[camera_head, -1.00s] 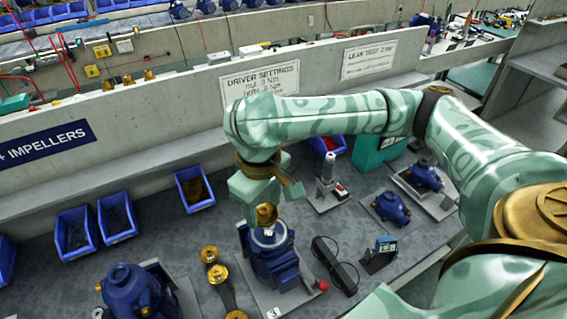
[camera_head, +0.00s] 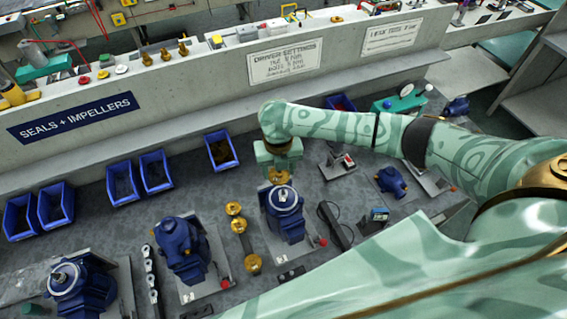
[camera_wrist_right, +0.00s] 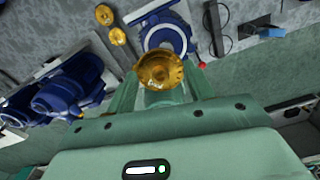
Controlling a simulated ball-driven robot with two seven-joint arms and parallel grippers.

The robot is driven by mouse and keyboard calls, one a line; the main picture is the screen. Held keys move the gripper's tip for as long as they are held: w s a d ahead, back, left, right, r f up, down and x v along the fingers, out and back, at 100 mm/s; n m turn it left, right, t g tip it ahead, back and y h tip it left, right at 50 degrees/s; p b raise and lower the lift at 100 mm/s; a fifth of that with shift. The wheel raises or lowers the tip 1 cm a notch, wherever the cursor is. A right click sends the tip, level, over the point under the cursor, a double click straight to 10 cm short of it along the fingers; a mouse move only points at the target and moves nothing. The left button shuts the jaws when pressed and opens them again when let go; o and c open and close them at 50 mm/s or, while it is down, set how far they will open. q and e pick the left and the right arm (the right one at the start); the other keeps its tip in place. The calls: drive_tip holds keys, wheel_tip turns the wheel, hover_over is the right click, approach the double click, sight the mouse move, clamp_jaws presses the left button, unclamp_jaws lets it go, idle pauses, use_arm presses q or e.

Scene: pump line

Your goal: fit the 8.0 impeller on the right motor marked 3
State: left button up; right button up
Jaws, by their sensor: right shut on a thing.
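The right motor (camera_head: 287,222) is a blue pump body with a silver face and a bare shaft on top, standing on a grey plate. I cannot read its mark. My right gripper (camera_head: 278,170) is shut on a brass impeller (camera_head: 279,177), held just behind the motor's shaft in the head view, apart from it. In the right wrist view, the impeller (camera_wrist_right: 160,71) sits between the fingers, with the motor (camera_wrist_right: 165,32) beyond it. Its size marking cannot be read. My left gripper is out of view.
Two more blue motors, a middle one (camera_head: 181,248) and a left one (camera_head: 75,286), stand further left. A black tool (camera_head: 333,224) lies to the right. Blue bins (camera_head: 221,150) line the back wall.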

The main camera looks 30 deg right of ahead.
sight(283, 193)
drive_tip(key=n, duration=0.1)
drive_tip(key=n+p, duration=0.1)
drive_tip(key=n, duration=0.1)
drive_tip(key=s+f+n, duration=0.1)
drive_tip(key=shift+d+n+p, duration=0.25)
drive_tip(key=shift+n+p, duration=0.05)
drive_tip(key=shift+p, duration=0.1)
drive_tip(key=shift+s+f+n, duration=0.1)
drive_tip(key=shift+f+n, duration=0.25)
drive_tip(key=shift+n, duration=0.05)
wheel_tip(283, 193, down, 5)
drive_tip(key=b, duration=0.5)
drive_tip(key=shift+d+f+b, duration=0.1)
drive_tip(key=shift+b, duration=0.25)
drive_tip(key=shift+f, duration=0.6)
drive_tip(key=shift+f, duration=0.25)
idle(0.4)
drive_tip(key=o, duration=1.5)
drive_tip(key=shift+o, duration=0.2)
drive_tip(key=shift+r, duration=0.15)
